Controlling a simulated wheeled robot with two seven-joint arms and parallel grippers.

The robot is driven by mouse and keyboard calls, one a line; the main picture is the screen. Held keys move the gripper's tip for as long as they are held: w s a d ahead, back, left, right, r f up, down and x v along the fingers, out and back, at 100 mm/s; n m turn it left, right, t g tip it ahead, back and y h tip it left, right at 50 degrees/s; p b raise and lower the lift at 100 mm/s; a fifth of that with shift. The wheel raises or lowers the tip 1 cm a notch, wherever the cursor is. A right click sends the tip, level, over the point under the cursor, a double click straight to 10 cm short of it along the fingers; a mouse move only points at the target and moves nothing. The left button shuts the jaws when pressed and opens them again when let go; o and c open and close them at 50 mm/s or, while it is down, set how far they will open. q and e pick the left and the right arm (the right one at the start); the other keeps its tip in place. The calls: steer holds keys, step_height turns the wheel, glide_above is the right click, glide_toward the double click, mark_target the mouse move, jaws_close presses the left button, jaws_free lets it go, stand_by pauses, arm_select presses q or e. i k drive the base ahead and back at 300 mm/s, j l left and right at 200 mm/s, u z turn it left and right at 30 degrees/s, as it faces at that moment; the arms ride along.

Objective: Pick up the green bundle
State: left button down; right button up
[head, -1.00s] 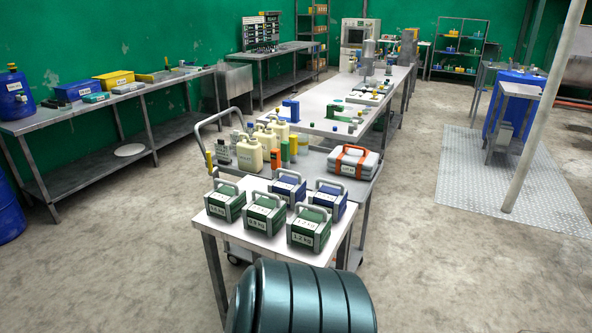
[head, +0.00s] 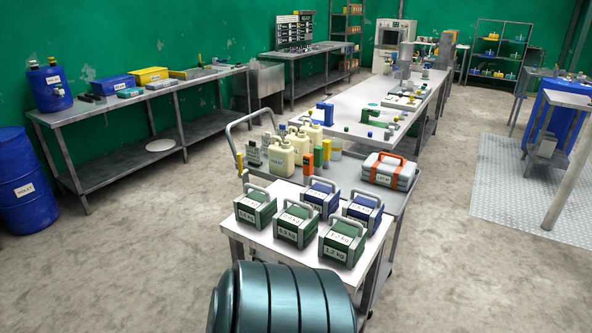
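Three green bundles with grey handles and white labels stand on a small white-topped table in front of me. One is at the left (head: 255,208), one in the middle (head: 295,227) and one at the front right (head: 341,243). The front right label reads 1.2 kg; the other green labels are too small to read surely. Two blue bundles (head: 321,197) (head: 362,213) of the same shape stand behind them. All are upright. Neither of my grippers is in view.
A cart right behind the small table (head: 234,231) carries cream jugs (head: 281,159), small bottles and a grey case with orange straps (head: 390,171). A long white workbench (head: 345,117) extends beyond. A blue drum (head: 25,182) stands at the left wall. Floor is clear on both sides.

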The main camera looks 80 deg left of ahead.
mark_target(339, 242)
steer(key=u, duration=2.95)
